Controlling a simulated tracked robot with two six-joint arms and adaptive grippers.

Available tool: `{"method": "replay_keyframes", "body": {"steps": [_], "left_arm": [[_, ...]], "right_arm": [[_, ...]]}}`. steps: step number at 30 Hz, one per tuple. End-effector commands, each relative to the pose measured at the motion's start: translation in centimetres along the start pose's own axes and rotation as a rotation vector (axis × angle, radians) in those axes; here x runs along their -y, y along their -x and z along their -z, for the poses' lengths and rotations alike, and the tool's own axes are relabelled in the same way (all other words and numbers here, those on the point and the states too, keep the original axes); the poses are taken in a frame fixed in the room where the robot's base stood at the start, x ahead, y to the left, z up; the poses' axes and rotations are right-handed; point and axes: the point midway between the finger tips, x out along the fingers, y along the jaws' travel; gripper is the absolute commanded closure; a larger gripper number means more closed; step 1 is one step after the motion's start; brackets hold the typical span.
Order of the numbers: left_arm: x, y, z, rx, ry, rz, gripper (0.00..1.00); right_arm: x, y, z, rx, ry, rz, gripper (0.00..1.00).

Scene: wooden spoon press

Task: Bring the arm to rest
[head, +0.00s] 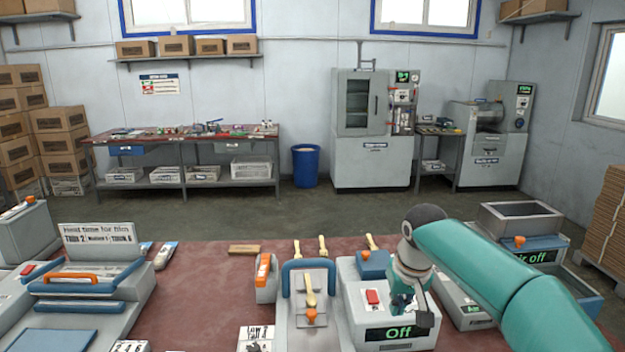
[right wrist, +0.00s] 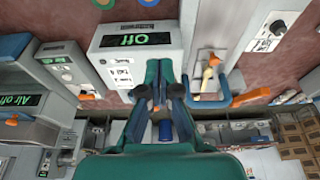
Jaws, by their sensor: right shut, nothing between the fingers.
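My right arm comes in from the right in the head view. Its teal gripper (head: 412,308) hangs shut and empty over the right part of the grey control box, whose display (head: 390,333) reads "Off". A red button (head: 372,296) shows on the box, left of the gripper. In the right wrist view the gripper (right wrist: 158,100) has nothing between its fingers, and the "Off" box (right wrist: 138,52) lies beside it. The press (head: 305,325) with a blue handle stands left of the box, with a wooden spoon (head: 310,288) on it. My left gripper is not in view.
Wooden spoons (head: 322,247) stand behind the press. A unit reading "Air off" (head: 535,257) stands at the right. A machine with an orange handle (head: 72,279) stands at the left. The red tabletop (head: 200,300) is mostly clear between that machine and the press.

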Motion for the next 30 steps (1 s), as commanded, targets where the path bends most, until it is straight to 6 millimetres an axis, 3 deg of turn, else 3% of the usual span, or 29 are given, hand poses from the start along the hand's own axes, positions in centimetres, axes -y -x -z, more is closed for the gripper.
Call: {"method": "replay_keyframes", "body": {"steps": [2, 3, 8, 17, 20, 23, 27, 30], "left_arm": [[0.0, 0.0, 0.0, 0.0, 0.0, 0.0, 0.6], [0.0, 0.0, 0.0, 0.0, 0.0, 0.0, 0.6], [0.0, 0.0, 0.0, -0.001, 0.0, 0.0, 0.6], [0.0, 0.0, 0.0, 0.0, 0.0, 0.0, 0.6], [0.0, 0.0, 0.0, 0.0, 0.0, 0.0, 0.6], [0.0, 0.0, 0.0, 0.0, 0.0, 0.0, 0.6], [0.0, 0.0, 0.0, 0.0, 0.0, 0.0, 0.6], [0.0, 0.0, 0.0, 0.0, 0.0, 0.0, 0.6]], "right_arm": [[0.1, 0.0, 0.0, 0.001, 0.001, 0.0, 1.0], [-1.1, -0.7, -0.2, 0.012, -0.017, -0.006, 1.0], [-2.9, -3.6, -1.4, 0.075, -0.045, -0.017, 1.0], [-3.9, -10.7, -7.5, 0.271, -0.053, -0.004, 1.0], [-3.6, -14.1, -10.6, 0.343, -0.055, 0.021, 1.0], [-2.8, -18.2, -15.0, 0.42, -0.059, 0.067, 1.0], [-0.3, -23.9, -23.5, 0.514, -0.087, 0.166, 1.0], [2.1, -26.5, -30.2, 0.555, -0.125, 0.242, 1.0]]}}
